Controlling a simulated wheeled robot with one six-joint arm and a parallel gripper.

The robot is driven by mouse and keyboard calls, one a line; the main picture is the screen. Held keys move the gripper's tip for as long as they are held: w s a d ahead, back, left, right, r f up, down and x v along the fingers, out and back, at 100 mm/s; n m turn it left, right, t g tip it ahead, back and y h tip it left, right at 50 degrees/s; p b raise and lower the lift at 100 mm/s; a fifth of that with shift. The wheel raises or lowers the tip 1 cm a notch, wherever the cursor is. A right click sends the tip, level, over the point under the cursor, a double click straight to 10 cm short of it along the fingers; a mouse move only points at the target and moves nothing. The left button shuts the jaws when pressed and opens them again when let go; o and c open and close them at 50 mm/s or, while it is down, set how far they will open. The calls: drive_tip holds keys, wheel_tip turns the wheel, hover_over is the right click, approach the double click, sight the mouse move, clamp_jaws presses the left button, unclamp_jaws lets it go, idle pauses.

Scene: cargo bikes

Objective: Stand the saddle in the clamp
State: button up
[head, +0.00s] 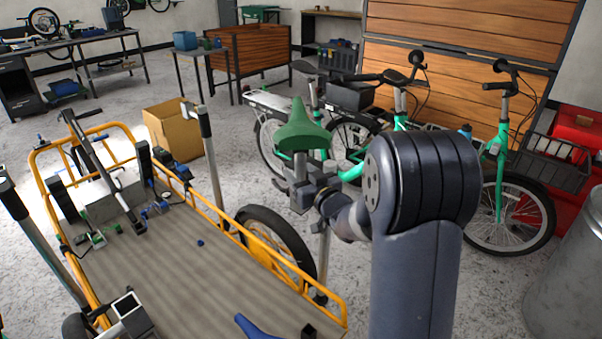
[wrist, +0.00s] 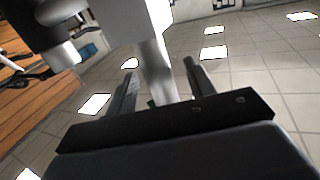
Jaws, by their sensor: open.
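The green saddle (head: 303,130) is upright in the middle of the head view, its pale seatpost running down below it. A grey block, apparently the clamp (head: 301,197), is under it on top of a pole (head: 322,255). My gripper (head: 303,187) is beside the post just below the saddle. In the wrist view my gripper (wrist: 160,68) has its two fingers apart, on either side of a pale upright cylinder (wrist: 155,62). My gripper and wrist partly hide the post and block, so I cannot tell how deep the post sits.
Green bikes (head: 495,150) and a metal bin (head: 570,275) stand at the right.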

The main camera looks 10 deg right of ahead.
drive_tip(key=v, duration=1)
drive_tip(key=shift+s+b, duration=0.25)
drive_tip(key=shift+b, duration=0.2)
drive_tip(key=shift+w+r, duration=0.1)
drive_tip(key=p+x, duration=0.1)
drive_tip(key=x, duration=0.9)
drive_tip(key=shift+w, duration=0.25)
drive_tip(key=shift+w+a+r+p, duration=0.1)
drive_tip(key=shift+w+r+p, duration=0.05)
drive_tip(key=shift+r+p, duration=0.15)
drive_tip(key=shift+r, duration=0.15)
